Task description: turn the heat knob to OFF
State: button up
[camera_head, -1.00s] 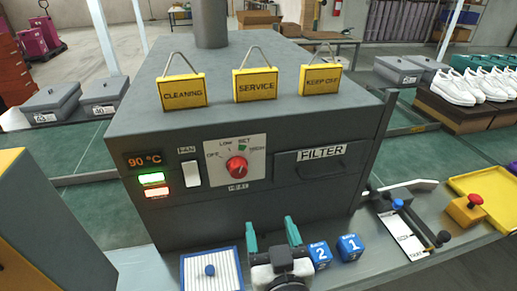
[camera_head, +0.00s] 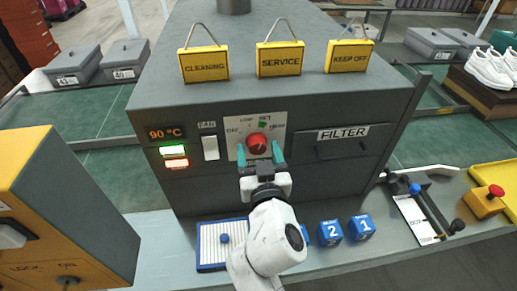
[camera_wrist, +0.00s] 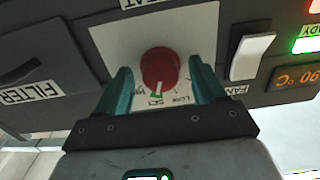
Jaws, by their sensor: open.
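The red round heat knob (camera_head: 258,144) sits on a white dial plate (camera_head: 233,150) on the front of the dark grey machine. The plate carries OFF, LOW, SET and HIGH marks, with OFF at the left in the head view. The knob also shows in the wrist view (camera_wrist: 160,68), where the picture is upside down; its pale pointer seems to face the green SET mark. My gripper (camera_head: 260,153) is open, with its teal fingers on either side of the knob. In the wrist view, gaps show between the knob and both fingers (camera_wrist: 160,76).
Left of the dial are a white FAN switch (camera_head: 210,148), a 90 °C display (camera_head: 166,132) and lit green and red lamps. A FILTER drawer (camera_head: 343,146) is at right. Blue cubes (camera_head: 330,232) and a striped tray (camera_head: 203,258) lie below. A yellow-topped box (camera_head: 20,165) stands at left.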

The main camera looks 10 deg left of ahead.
jog(key=shift+w, duration=0.15)
jog(key=c, duration=1.1)
